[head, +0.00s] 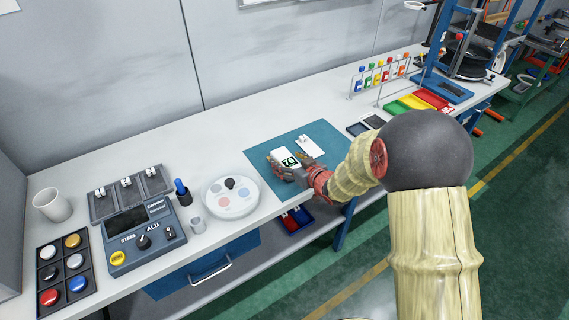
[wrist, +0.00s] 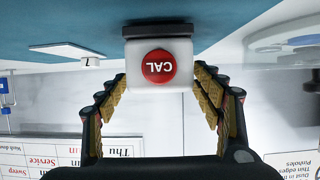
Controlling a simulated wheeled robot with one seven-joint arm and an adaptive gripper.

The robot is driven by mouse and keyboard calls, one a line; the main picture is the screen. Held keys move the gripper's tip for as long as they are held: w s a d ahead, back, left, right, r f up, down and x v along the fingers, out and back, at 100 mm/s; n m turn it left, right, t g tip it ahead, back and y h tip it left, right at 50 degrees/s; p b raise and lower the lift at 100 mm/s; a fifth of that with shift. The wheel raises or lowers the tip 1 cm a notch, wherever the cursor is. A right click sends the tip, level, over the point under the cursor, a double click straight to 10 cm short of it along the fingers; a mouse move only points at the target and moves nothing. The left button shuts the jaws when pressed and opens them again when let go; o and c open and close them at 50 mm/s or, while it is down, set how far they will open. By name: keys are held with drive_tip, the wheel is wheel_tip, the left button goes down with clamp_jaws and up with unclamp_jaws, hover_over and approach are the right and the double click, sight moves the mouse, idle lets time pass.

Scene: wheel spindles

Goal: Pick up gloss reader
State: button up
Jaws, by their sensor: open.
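The gloss reader (head: 286,156) is a small white device with a dark display reading 70, sitting on the teal mat (head: 262,163). In the wrist view the white body of the gloss reader (wrist: 143,83) shows a red button marked CAL, upside down, and a dark strip along its top edge. My gripper (head: 287,171) is at the near side of it. In the wrist view my gripper (wrist: 161,78) is open, with one finger on each side of the white body. I cannot tell whether the fingers touch it.
A white card with a small tag (head: 309,145) lies on the mat beside the reader. A round white palette (head: 230,198) stands to the left, near a grey control box (head: 140,240). Dark trays (head: 366,125) and coloured bins (head: 413,104) lie to the right.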

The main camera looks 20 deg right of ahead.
sight(280, 154)
drive_tip(key=x, duration=0.2)
drive_tip(key=b+x, duration=0.1)
drive_tip(key=x, duration=0.2)
drive_tip(key=shift+w+a+r+b, duration=0.1)
drive_tip(key=shift+w+b, duration=0.3)
drive_tip(key=c, duration=0.3)
drive_tip(key=shift+r, duration=0.1)
drive_tip(key=c, duration=1.4)
drive_tip(key=shift+o, duration=0.2)
drive_tip(key=shift+r, duration=0.1)
